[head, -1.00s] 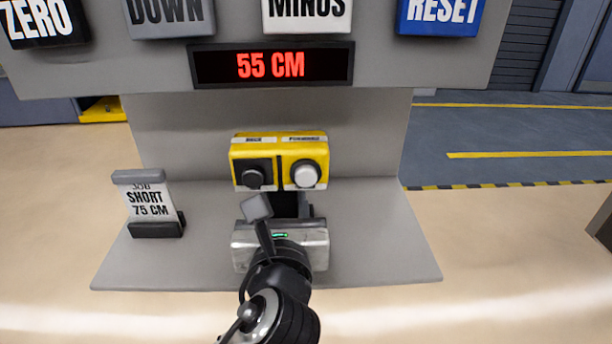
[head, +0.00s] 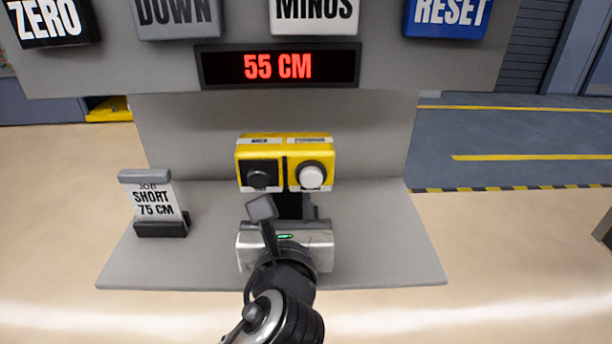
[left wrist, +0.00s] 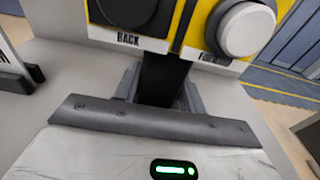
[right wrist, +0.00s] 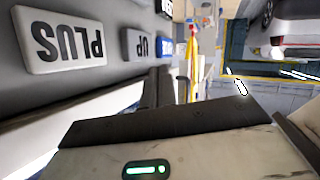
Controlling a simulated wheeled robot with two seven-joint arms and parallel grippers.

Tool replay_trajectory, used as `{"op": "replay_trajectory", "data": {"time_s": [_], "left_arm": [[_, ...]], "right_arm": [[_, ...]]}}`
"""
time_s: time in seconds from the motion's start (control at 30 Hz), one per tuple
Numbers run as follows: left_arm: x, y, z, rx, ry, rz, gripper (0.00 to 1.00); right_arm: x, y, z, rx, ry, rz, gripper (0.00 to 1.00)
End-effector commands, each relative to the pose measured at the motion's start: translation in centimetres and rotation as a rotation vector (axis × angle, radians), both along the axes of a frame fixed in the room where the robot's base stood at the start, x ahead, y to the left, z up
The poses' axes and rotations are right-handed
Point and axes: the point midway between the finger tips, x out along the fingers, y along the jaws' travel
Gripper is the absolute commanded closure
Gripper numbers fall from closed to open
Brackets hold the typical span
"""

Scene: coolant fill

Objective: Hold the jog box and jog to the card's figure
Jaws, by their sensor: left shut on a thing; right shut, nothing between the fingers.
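The yellow jog box (head: 285,152) is upright in front of the grey panel, with a black knob (head: 262,178) on its left and a white knob (head: 311,176) on its right. In the left wrist view the black knob (left wrist: 128,8) is labelled BACK. My left gripper (head: 293,206) is shut on the jog box's dark lower part, below the knobs. The card (head: 155,201) at left reads JOB SHORT 75 CM. The red display (head: 278,67) reads 55 CM. My right gripper (right wrist: 160,85) is shut and empty, outside the head view, near the PLUS and UP buttons.
Above the display are ZERO (head: 48,20), DOWN (head: 177,15), MINUS (head: 314,13) and RESET (head: 447,14) buttons. The right wrist view shows PLUS (right wrist: 68,42) and UP (right wrist: 140,44) buttons close by. The grey shelf (head: 385,255) is bare at right.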

Motion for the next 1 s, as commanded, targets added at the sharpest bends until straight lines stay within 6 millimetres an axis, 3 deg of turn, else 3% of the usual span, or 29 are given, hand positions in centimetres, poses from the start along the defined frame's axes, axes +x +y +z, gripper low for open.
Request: {"op": "replay_trajectory", "data": {"time_s": [0.03,0.1,0.27,0.4,0.6,0.8,1.0], "left_arm": [[0.0,0.0,-0.1,0.001,0.002,0.000,0.78],[0.0,0.0,-0.1,0.001,0.002,0.000,0.78],[0.0,0.0,-0.1,0.001,0.002,0.000,0.78],[0.0,0.0,-0.1,0.001,0.002,0.000,0.78],[0.0,0.0,-0.1,0.001,0.002,0.000,0.78],[0.0,0.0,-0.1,0.001,0.002,0.000,0.78],[0.0,0.0,-0.1,0.001,0.002,0.000,0.78]], "right_arm": [[-1.6,1.7,-2.9,-0.122,-0.062,0.042,1.00],[-1.8,2.8,-6.2,-0.258,-0.118,0.052,1.00],[-2.5,3.8,-14.0,-0.589,-0.256,0.096,1.00],[-3.0,2.9,-20.8,-0.904,-0.387,0.163,1.00],[-3.6,-0.5,-28.4,-1.324,-0.558,0.290,1.00],[-3.8,-3.4,-31.8,-1.577,-0.656,0.390,1.00],[-3.8,-4.2,-32.5,-1.635,-0.678,0.415,1.00]]}}
